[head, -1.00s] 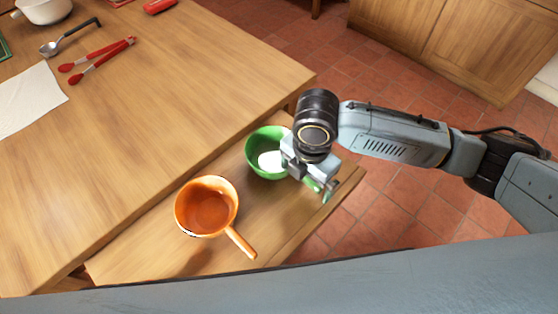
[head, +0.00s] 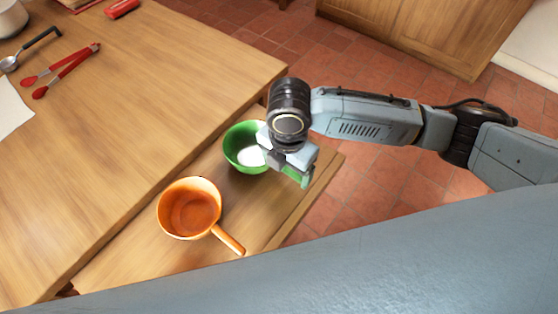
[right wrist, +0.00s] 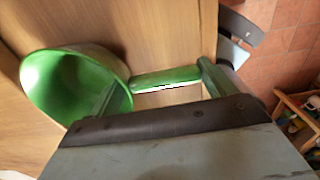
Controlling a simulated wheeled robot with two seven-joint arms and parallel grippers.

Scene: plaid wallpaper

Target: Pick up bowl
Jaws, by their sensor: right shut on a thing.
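A green bowl (head: 240,148) stands upright on a narrow wooden surface (head: 262,208). It has a white patch inside that may be glare. The right wrist view shows the bowl (right wrist: 62,88) at the left, beside the fingers. My right gripper (head: 298,176) is just right of the bowl in the head view, covering part of its rim. My left gripper is not in view.
An orange pan (head: 190,212) stands left of the bowl, its handle pointing right. A larger wooden table (head: 150,110) holds red tongs (head: 62,70) and a ladle (head: 32,48). Tiled floor (head: 375,205) lies beyond the right edge.

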